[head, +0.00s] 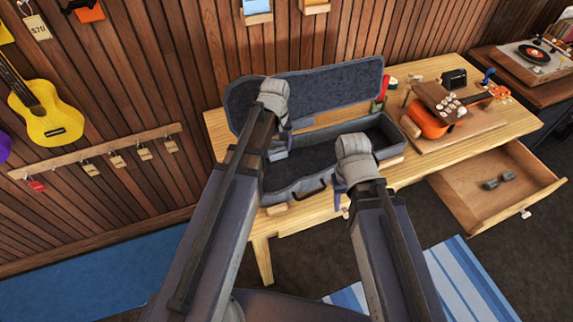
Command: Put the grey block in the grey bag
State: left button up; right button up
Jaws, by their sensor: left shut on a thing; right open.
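The grey bag (290,188) is an open grey case on the wooden table, its lid (335,84) raised at the back. My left gripper (281,140) is over the left part of the case, shut on a small grey thing (277,154) that looks like the grey block. My arm and wrist hide much of it, and I cannot tell whether it touches the case floor. My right gripper (341,201) is open and empty at the front edge of the case, near its handle, its fingers partly hidden by the wrist.
An orange ukulele (430,122) lies on a wooden board to the right of the case, with small tools behind it. An open drawer (470,201) juts out at the right and holds small grey pieces (499,180). A record player (537,52) stands farther right.

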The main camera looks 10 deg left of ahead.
aim_at(278, 174)
pick_arm(q)
jog(key=shift+f+b, duration=5)
jog(key=shift+b, duration=0.15)
jog(key=shift+f, duration=0.1)
jog(key=shift+f+b, duration=0.15)
jog(key=shift+b, duration=0.15)
jog(key=o, duration=1.3)
jog(key=shift+r, duration=0.25)
notch_tip(278, 174, up, 12)
jog(key=p, duration=1.2)
jog(key=shift+r+p, duration=0.1)
jog(key=shift+p, duration=0.25)
jog(key=s+d+m, duration=0.3)
jog(key=s, duration=0.2)
jog(key=s+d+m, duration=0.4)
jog(key=s, duration=0.1)
jog(key=s+d+m+y, duration=0.1)
jog(key=s+d+m, duration=0.2)
jog(key=s+d, duration=0.1)
jog(key=shift+s+m, duration=0.3)
jog(key=shift+s, duration=0.25)
